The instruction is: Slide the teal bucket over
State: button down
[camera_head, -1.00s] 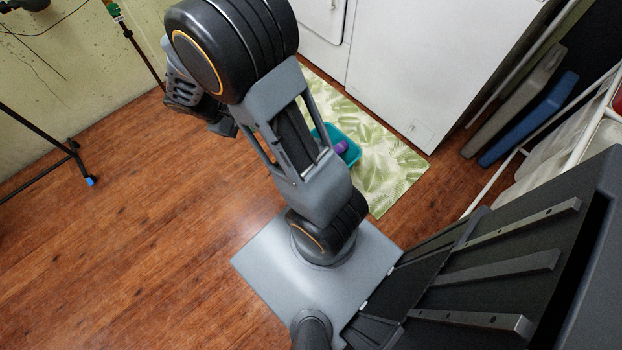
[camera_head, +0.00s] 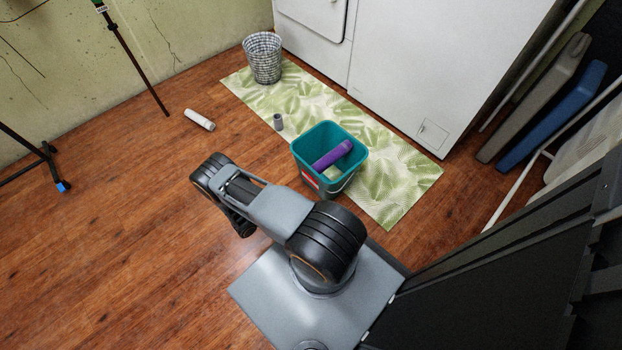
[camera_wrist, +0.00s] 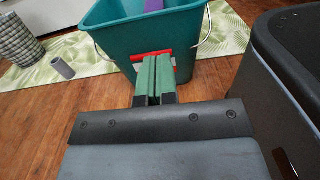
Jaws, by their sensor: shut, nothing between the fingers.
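The teal bucket (camera_head: 313,147) stands upright at the front edge of the leaf-patterned mat, with a purple item (camera_head: 333,155) and something pale inside. Its wire handle hangs down on the outside. In the wrist view the bucket (camera_wrist: 150,38) is straight ahead, with a red and white label on its near wall. My gripper (camera_wrist: 155,62) is shut and empty, its green fingertips in front of that label. I cannot tell whether the tips touch the wall. In the head view the gripper is hidden behind my arm.
The green leaf mat (camera_head: 400,185) runs along the white appliances (camera_head: 430,60). A white roll (camera_head: 199,120) lies on the wooden floor.

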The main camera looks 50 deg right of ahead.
jog(key=b, duration=0.2)
send_near(315, 172)
jog(key=d, duration=0.5)
jog(key=shift+s+d+r, duration=0.2)
jog(key=shift+s, duration=0.2)
jog(key=shift+d+r+b, duration=0.1)
jog(key=shift+d+b, duration=0.25)
jog(key=shift+d, duration=0.7)
